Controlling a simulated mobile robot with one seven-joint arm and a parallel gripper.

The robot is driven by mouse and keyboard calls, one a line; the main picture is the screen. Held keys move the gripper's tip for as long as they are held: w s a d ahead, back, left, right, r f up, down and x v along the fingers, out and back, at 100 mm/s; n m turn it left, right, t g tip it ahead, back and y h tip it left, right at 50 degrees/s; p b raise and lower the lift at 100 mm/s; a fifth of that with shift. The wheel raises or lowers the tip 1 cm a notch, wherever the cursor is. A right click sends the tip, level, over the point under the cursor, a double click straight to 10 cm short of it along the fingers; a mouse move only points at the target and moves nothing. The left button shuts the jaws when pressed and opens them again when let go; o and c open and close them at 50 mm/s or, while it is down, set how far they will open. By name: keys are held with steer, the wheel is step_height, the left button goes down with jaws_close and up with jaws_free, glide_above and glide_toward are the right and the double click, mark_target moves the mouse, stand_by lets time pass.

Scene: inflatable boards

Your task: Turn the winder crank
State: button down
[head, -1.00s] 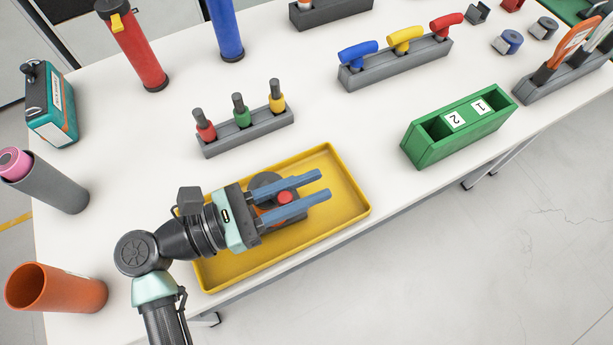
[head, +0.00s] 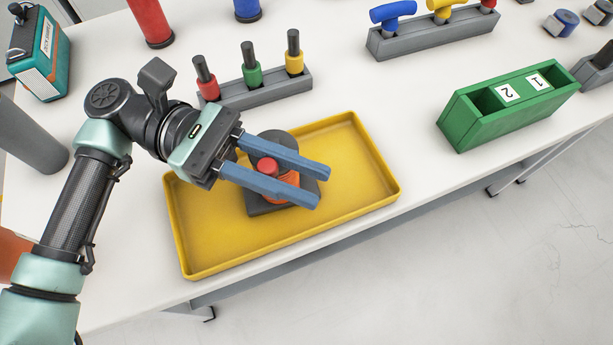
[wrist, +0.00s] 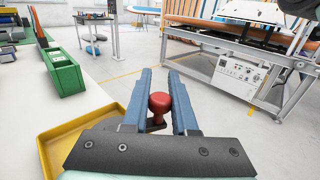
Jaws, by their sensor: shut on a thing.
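The winder (head: 258,205) has a dark grey base and a round dark part, and sits in the yellow tray (head: 215,252). Its orange crank arm (head: 292,184) carries a red knob (head: 267,166), now on the winder's left side. My gripper (head: 319,186) is shut on the red knob, its two blue fingers on either side and reaching past it over the winder. In the wrist view the knob (wrist: 159,103) stands between the fingers (wrist: 160,75). The fingers and the gripper body hide part of the winder and crank arm.
A rack with red, green and yellow handled pieces (head: 262,92) stands behind the tray. A green box with slots marked 1 and 2 (head: 470,135) stands to the right. The table's front edge runs close to the tray. The tray's right part is clear.

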steer(key=shift+s+a+f+m+g+y+b, duration=0.1)
steer(key=shift+a+m+g+y+b, duration=0.15)
steer(key=shift+m+g+y+b, duration=0.3)
steer(key=shift+s+a+f+m+g+y+b, duration=0.1)
steer(key=shift+a+m+g+y+b, duration=0.25)
steer(key=shift+g, duration=0.4)
steer(key=shift+r, duration=0.1)
steer(key=c, duration=0.7)
jaws_free()
step_height(320, 180, up, 10)
steer(key=p, duration=0.2)
steer(key=shift+p, duration=0.35)
